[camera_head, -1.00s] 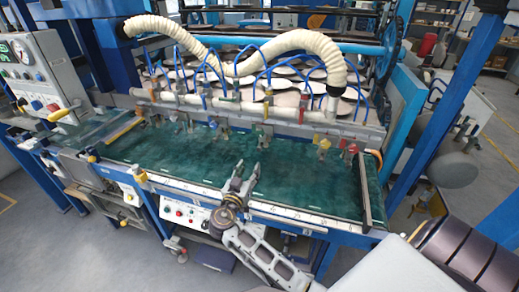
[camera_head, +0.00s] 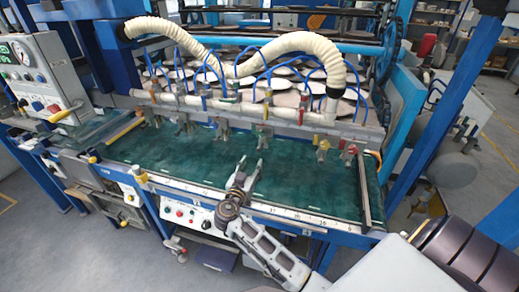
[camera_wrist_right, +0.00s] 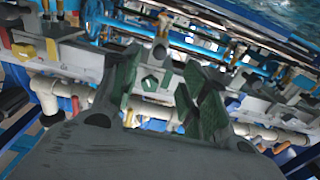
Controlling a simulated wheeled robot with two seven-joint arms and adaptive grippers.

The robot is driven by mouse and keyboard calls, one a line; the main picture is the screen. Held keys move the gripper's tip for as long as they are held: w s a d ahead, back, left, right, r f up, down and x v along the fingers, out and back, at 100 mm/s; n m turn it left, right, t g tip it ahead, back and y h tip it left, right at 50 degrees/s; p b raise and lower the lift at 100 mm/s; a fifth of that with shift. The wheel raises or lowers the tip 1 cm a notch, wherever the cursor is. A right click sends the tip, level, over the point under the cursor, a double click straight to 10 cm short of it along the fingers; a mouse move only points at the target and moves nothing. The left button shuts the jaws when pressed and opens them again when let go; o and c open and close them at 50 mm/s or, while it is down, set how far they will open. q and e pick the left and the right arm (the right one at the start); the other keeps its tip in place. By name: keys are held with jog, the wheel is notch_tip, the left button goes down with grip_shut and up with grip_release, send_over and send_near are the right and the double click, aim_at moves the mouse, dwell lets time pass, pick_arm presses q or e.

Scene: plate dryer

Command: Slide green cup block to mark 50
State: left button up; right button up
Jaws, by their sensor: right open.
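The cup blocks hang in a row from the rail behind the green mat (camera_head: 190,152). My right gripper (camera_head: 250,166) is open and empty over the front middle of the mat, apart from the blocks and in front of the rail. My left gripper is not in view.
A yellow-knobbed block (camera_head: 265,130) and a red-knobbed block (camera_head: 352,149) are on the same rail. A numbered scale strip (camera_head: 290,214) runs along the front edge. White hoses (camera_head: 290,42) arch above.

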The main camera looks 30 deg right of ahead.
aim_at(258, 151)
jog(key=p+x, duration=0.1)
jog(key=x, duration=0.4)
jog(key=shift+w+d+r, duration=0.15)
jog(key=shift+w+d, duration=0.15)
jog(key=p+x, duration=0.1)
jog(key=x, duration=0.2)
jog(key=shift+w+d, duration=0.3)
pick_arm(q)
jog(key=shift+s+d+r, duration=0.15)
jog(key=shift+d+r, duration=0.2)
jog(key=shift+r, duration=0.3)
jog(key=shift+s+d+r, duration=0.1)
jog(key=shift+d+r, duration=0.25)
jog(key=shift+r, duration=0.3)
pick_arm(e)
jog(key=shift+w+d, duration=0.4)
jog(key=shift+d, duration=0.05)
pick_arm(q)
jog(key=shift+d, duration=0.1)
pick_arm(e)
grip_shut()
